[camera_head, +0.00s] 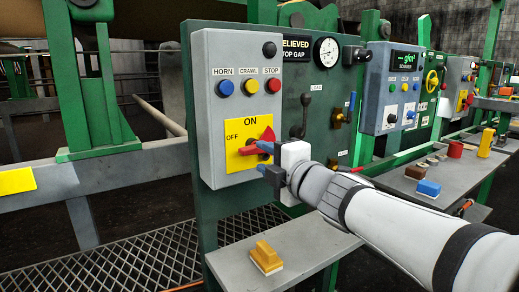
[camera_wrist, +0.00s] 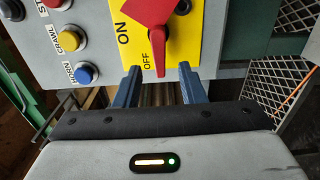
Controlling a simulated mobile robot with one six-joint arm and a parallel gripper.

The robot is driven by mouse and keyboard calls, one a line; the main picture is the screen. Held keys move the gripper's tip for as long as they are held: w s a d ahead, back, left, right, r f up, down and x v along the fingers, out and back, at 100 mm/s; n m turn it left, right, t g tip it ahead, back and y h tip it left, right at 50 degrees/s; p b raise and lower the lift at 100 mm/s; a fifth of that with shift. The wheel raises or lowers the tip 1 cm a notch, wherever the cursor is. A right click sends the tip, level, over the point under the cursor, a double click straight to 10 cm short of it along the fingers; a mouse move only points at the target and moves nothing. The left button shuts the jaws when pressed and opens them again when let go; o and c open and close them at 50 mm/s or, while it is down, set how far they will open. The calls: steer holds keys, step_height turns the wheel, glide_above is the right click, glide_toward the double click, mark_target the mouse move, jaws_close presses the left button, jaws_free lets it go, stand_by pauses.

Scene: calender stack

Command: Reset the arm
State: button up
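The red rotary switch handle (camera_head: 266,136) sits on a yellow ON/OFF plate (camera_head: 235,160) on a grey control box (camera_head: 216,110). In the wrist view the red handle (camera_wrist: 160,38) points at the gripper, its narrow tip beside the OFF label. My gripper (camera_head: 264,159) is at the box's lower right, close in front of the handle. In the wrist view my gripper (camera_wrist: 159,75) is open, with a blue finger on each side of the handle tip and visible gaps. Whether a finger touches the handle's far side cannot be told.
Above the switch are blue (camera_head: 226,87), yellow (camera_head: 253,86) and red (camera_head: 271,86) buttons. A grey shelf (camera_head: 310,250) below holds a yellow block (camera_head: 266,256). Right of the box, the green panel carries a gauge (camera_head: 327,52) and levers. Another shelf holds a blue block (camera_head: 429,188).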

steer(key=shift+v, duration=0.8)
